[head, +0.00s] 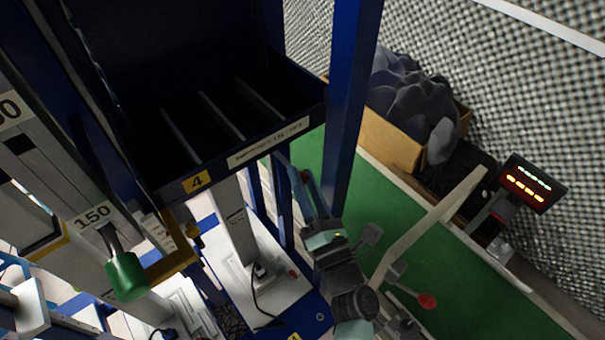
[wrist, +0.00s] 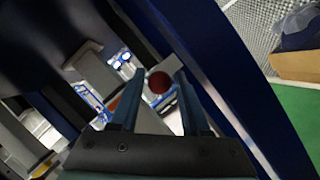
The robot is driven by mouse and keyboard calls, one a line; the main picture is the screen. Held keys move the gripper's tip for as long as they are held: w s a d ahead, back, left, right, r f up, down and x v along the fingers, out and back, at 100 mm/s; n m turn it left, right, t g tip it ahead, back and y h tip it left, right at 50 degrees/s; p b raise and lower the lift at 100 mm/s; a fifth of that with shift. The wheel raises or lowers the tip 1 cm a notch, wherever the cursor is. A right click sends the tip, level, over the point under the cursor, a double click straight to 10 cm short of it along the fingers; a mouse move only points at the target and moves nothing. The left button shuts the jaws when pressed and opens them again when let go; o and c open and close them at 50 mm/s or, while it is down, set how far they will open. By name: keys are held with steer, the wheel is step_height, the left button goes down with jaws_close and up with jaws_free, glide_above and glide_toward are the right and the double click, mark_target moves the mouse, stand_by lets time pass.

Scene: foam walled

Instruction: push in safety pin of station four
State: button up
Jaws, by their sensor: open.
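Station four shows in the head view as a dark blue bin (head: 240,150) with a yellow "4" label (head: 197,182) on its front edge. My gripper (head: 298,172) is beside the right end of that front edge, close to a blue upright post. In the wrist view my gripper (wrist: 159,74) is open, its two blue fingers apart. A round red knob (wrist: 158,83), likely the safety pin's head, appears between the fingertips. I cannot tell how far beyond them it is or whether anything touches it. The pin's shaft is hidden.
A blue post (head: 352,100) stands right of the bin; it also fills the wrist view's right side (wrist: 225,75). A green handle (head: 126,277) hangs at left under a "150" label. A cardboard box (head: 395,130) of dark foam and a display (head: 533,183) are at right.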

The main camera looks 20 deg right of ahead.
steer(key=shift+w+r, duration=0.1)
steer(key=shift+w, duration=0.2)
jaws_close()
stand_by(1.3)
